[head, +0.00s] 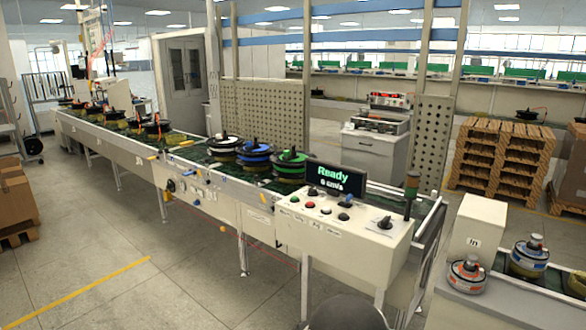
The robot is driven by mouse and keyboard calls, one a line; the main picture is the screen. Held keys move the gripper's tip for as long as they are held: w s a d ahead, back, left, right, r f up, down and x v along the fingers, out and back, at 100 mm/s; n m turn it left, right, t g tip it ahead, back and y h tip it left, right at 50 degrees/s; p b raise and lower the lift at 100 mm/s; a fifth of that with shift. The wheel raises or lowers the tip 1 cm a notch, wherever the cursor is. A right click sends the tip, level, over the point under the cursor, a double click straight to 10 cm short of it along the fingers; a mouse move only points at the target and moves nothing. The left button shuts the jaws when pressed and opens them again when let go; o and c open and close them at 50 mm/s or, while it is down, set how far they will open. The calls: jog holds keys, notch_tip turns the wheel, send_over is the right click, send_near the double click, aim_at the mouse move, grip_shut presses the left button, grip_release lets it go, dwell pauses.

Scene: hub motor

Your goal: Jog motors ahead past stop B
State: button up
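A long conveyor line (150,160) runs from the back left to the front right. Three hub motors with a white top (225,143), a blue top (255,153) and a green top (290,165) sit close together on it. Several darker motors (113,119) stand farther back. A control box (340,235) at the near end carries a green button (295,199), a red button (310,205) and several dark knobs and buttons. Its display (336,179) reads "Ready" and "0 cm/s". The small labels are unreadable, and I cannot tell which part is stop B. My gripper is not in view.
A second bench at the right holds a white box (475,230) marked "In" and motors with orange (467,274) and blue (530,253) bands. Wooden pallets (496,155) stand behind it. Grey floor (130,240) in front of the line is clear, with a yellow stripe.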

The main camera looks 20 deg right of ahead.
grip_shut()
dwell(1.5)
